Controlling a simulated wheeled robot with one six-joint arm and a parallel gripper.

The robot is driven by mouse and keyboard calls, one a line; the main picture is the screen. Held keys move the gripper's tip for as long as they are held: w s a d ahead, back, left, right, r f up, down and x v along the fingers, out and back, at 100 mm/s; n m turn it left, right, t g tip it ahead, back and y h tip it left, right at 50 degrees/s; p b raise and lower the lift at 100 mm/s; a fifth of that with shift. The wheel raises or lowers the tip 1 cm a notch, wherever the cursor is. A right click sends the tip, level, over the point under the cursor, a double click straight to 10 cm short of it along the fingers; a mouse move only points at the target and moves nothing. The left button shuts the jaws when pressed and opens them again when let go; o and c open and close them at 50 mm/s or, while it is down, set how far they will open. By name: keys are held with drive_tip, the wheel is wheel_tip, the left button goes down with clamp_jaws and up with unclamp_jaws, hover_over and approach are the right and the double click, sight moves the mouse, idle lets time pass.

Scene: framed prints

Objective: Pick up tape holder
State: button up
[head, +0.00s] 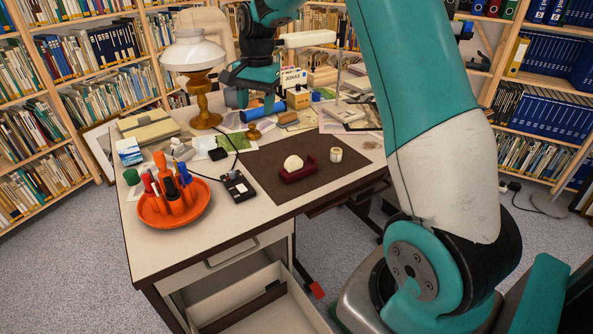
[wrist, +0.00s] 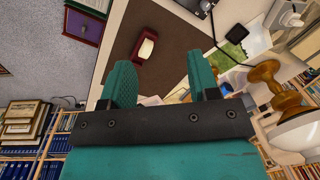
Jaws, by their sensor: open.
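The tape holder (head: 299,173) is a small dark red dispenser with a rounded white piece at its left end. It sits on the dark brown desk mat near the front of the desk. In the wrist view the tape holder (wrist: 145,49) shows beyond the fingertips, on the brown mat, apart from them. My gripper (head: 258,98) hangs over the back part of the desk, behind the holder in the head view. Its two teal fingers are spread and empty, as the wrist view of my gripper (wrist: 163,72) shows.
A small white roll (head: 336,155) stands right of the holder. An orange organizer (head: 174,208) with pens and a black box (head: 238,186) are to the left. An oil lamp (head: 203,90), a blue cylinder (head: 262,110) and papers crowd the back. The mat around the holder is mostly clear.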

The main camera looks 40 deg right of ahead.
drive_tip(key=w+d+f+m, duration=0.2)
drive_tip(key=d+f+m, duration=0.2)
drive_tip(key=d, duration=0.4)
drive_tip(key=w+d+f+m, duration=0.1)
drive_tip(key=d+f+m, duration=0.25)
drive_tip(key=d, duration=0.45)
drive_tip(key=p, duration=0.2)
approach(298, 158)
drive_tip(key=shift+m+g+h, duration=0.3)
drive_tip(key=shift+m+h, duration=0.05)
drive_tip(key=shift+h, duration=0.05)
drive_tip(key=f, duration=0.1)
drive_tip(key=w+f, duration=0.1)
drive_tip(key=f, duration=0.1)
drive_tip(key=w+f, duration=0.1)
drive_tip(key=f, duration=0.1)
drive_tip(key=shift+d, duration=0.25)
drive_tip(key=shift+s+f+p, duration=0.15)
drive_tip(key=shift+f+p, duration=0.15)
drive_tip(key=shift+f, duration=1.15)
drive_tip(key=shift+s+f+p, duration=0.15)
drive_tip(key=shift+f+p, duration=0.15)
drive_tip(key=shift+f, duration=1.15)
drive_tip(key=shift+a, duration=0.1)
clamp_jaws()
